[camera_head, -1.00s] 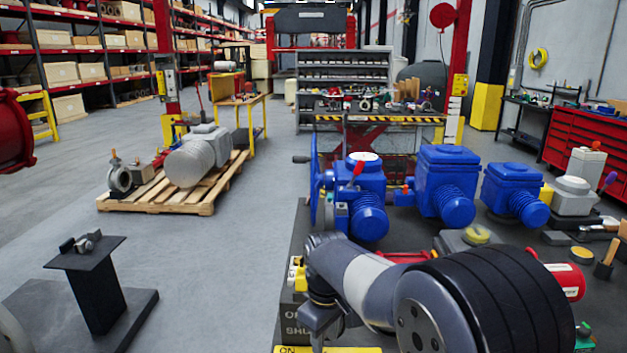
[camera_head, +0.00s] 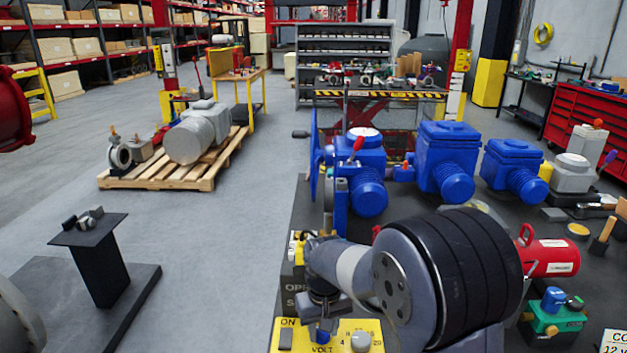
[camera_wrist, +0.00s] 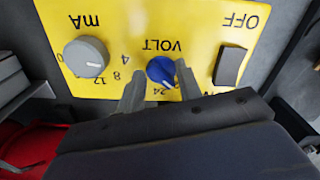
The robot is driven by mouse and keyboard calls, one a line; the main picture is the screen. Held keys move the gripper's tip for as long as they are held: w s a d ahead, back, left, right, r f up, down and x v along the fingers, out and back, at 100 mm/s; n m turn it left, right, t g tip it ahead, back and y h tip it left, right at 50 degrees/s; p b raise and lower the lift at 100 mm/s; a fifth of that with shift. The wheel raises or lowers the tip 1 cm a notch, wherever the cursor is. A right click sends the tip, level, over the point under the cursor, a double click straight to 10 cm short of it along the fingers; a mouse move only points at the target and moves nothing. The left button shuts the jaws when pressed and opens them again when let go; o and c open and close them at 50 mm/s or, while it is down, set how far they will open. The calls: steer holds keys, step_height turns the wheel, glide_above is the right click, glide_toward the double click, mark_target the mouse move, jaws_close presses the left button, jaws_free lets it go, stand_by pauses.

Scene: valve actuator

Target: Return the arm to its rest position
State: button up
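My gripper (camera_wrist: 159,76) is open, its two grey fingers apart and pointing at a yellow control panel (camera_wrist: 115,20). In the wrist view a blue VOLT knob (camera_wrist: 160,70) shows between the fingertips. I cannot tell how far the fingers stand from it, but no firm contact shows. In the head view my gripper (camera_head: 323,312) points down over the same panel (camera_head: 369,328) at the front of the bench, with my arm bent to its right. The fingertips are hard to make out there.
Blue valve actuators (camera_head: 445,165) stand behind my arm on the dark bench. A red cylinder (camera_head: 548,257) and a green device (camera_head: 556,318) lie to its right. A black stand (camera_head: 97,268) and a loaded pallet (camera_head: 205,183) are on the left; open floor lies between them and the bench.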

steer(key=m, duration=0.7)
steer(key=shift+a, duration=0.15)
steer(key=m+p, duration=0.1)
steer(key=m, duration=0.6)
steer(key=shift+w+a, duration=0.1)
steer(key=shift+r, duration=0.9)
